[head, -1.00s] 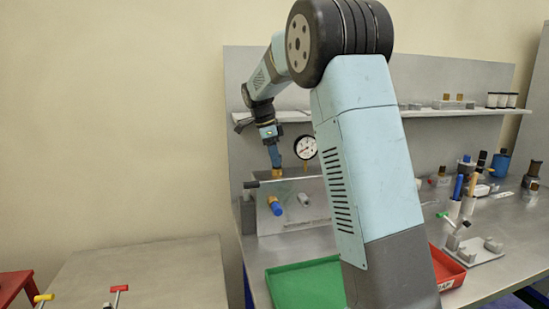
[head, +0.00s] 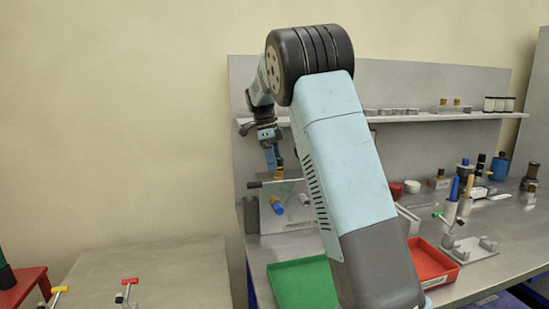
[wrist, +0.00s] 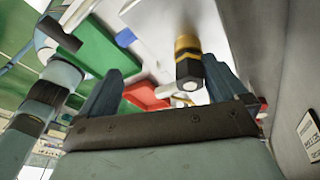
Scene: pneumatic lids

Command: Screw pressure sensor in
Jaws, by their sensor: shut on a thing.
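My gripper (head: 273,161) is at the metal panel unit (head: 256,212) on the left of the bench, above its top. In the wrist view, a black and yellow-banded cylindrical part, which I take to be the pressure sensor (wrist: 188,62), shows near the right one of my blue fingers. My gripper is shut on it. In the head view, a small brass-coloured piece (head: 279,174) shows just below the fingertips. The panel's front carries a blue fitting (head: 277,206) and a grey fitting (head: 304,200). Whether the sensor touches the panel or its threads cannot be told.
A green tray (head: 303,283) and a red bin (head: 433,264) stand on the bench. A shelf (head: 420,117) with small parts runs along the back. A metal fixture (head: 470,250) and tool holders stand to the right. A separate table (head: 180,275) on the left is mostly clear.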

